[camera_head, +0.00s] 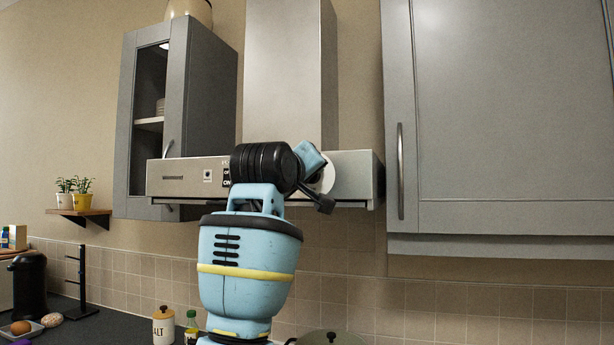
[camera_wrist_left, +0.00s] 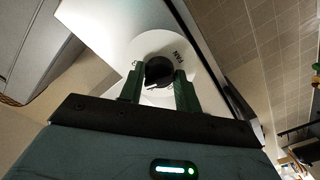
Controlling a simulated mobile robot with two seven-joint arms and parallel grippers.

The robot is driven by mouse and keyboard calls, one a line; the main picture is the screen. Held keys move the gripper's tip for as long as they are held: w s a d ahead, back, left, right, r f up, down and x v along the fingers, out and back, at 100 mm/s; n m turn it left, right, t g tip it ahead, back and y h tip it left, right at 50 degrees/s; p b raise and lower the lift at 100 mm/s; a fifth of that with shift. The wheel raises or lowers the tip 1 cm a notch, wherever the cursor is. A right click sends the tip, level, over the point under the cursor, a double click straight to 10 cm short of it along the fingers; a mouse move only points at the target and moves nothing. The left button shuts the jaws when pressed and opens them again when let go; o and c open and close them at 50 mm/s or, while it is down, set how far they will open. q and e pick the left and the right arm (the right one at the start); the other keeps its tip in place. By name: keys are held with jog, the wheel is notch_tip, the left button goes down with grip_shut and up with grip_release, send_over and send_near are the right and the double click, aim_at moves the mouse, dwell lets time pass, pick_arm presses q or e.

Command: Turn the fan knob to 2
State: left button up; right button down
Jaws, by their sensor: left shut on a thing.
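The range hood (camera_head: 190,177) is a light metal box on the wall. A round white dial plate (camera_head: 327,179) on its front is partly hidden by my left arm. In the left wrist view, the black fan knob (camera_wrist_left: 158,69) sits at the middle of the white dial plate (camera_wrist_left: 195,62), which has the word FAN on it. My left gripper (camera_wrist_left: 160,84) has its two green fingers on either side of the knob and is shut on it. In the head view this gripper (camera_head: 311,160) is at the hood front, its fingertips hidden. The knob's setting cannot be read. My right gripper is not in view.
A glass-door cabinet (camera_head: 205,100) stands left of the hood and a large grey cabinet (camera_head: 510,120) right of it. Below, the counter holds a salt jar (camera_head: 163,326), a small bottle (camera_head: 192,328) and a pot lid (camera_head: 330,338).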

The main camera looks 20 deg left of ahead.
pick_arm(q)
jog(key=shift+n, duration=0.6)
jog(key=o, duration=1)
jog(key=shift+s+a, duration=0.1)
jog(key=shift+s, duration=3.85)
